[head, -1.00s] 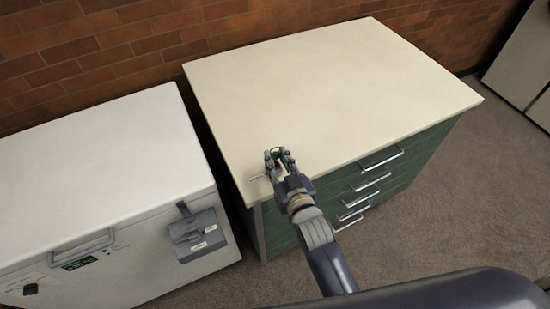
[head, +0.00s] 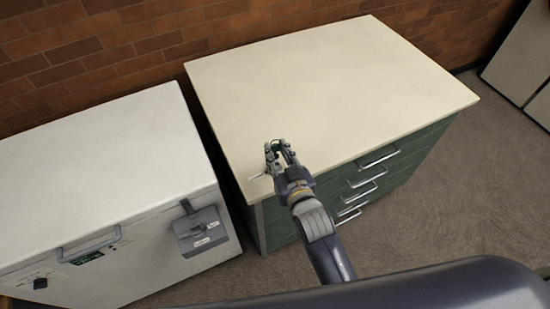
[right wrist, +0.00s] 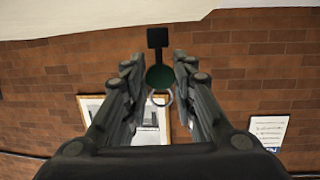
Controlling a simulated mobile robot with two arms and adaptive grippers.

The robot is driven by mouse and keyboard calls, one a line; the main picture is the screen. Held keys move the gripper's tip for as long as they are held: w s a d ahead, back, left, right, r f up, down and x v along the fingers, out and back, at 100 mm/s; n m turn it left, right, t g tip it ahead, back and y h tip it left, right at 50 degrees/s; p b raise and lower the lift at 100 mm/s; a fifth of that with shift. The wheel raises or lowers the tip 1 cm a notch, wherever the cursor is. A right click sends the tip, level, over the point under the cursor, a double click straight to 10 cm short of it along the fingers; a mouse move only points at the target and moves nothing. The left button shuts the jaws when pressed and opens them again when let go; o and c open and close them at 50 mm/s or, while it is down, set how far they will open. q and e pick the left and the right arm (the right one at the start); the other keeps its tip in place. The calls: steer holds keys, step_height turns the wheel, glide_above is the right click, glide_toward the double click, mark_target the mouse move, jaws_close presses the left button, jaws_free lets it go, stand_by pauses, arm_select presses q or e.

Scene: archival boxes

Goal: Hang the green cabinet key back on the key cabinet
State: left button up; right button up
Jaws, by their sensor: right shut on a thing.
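My right gripper (head: 280,150) is above the near left part of the cream-topped green cabinet in the head view. In the right wrist view (right wrist: 159,85) its two fingers are closed in on a green key tag (right wrist: 160,77). A small pale ring (right wrist: 161,98) hangs at the tag's near side, and a dark square-ended piece (right wrist: 157,38) sticks out at its far side. In the head view a bit of green shows between the fingers. My left gripper is in no view. I cannot make out a key cabinet with hooks in these frames.
The green drawer cabinet (head: 330,80) has a clear top and several metal handles. A white chest (head: 100,170) with a grey latch box (head: 200,230) stands at its left. Behind is a brick wall, with a framed picture (right wrist: 92,104) and a paper sheet (right wrist: 269,130).

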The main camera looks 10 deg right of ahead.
steer(key=shift+s, duration=0.1)
steer(key=shift+s+d+r+p, duration=0.1)
steer(key=shift+s+r+p, duration=0.1)
steer(key=shift+s+p, duration=0.35)
steer(key=p+v, duration=0.4)
steer(key=v, duration=0.6)
steer(key=shift+r+p, duration=0.4)
steer(key=shift+w, duration=0.1)
stand_by(0.7)
